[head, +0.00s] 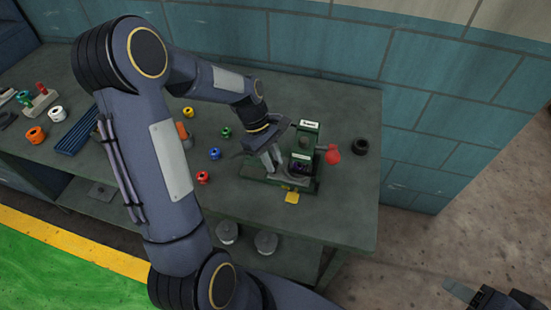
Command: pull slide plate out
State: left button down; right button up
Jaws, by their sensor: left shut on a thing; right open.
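A small green machine (307,134) with white labels stands on the workbench. A red round knob (333,154) sticks out on its right side, and a yellow tab (292,197) shows at its front edge. My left gripper (272,163) reaches down at the machine's left side and is shut on a part there. The fingers and wrist hide much of that part, so I cannot tell for sure whether it is the slide plate. My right gripper (468,293) is open and empty, low at the right over the floor, away from the bench.
The grey workbench (345,205) stands against a teal block wall. A black ring (360,146) lies right of the machine. Several coloured spools, including a red one (203,178) and a blue one (214,153), lie left of it. A blue ribbed tray (78,130) lies further left.

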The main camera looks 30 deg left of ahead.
pick_arm(q)
jog(key=a, duration=0.2)
jog(key=s+a, duration=0.1)
jog(key=a, duration=0.2)
jog(key=s+a, duration=0.1)
jog(key=a, duration=0.2)
jog(key=shift+a, duration=0.2)
jog(key=c, duration=1.3)
grip_release()
jog(key=shift+a, duration=0.15)
jog(key=shift+o, duration=0.2)
jog(key=v, duration=0.7)
jog(key=shift+r, duration=0.45)
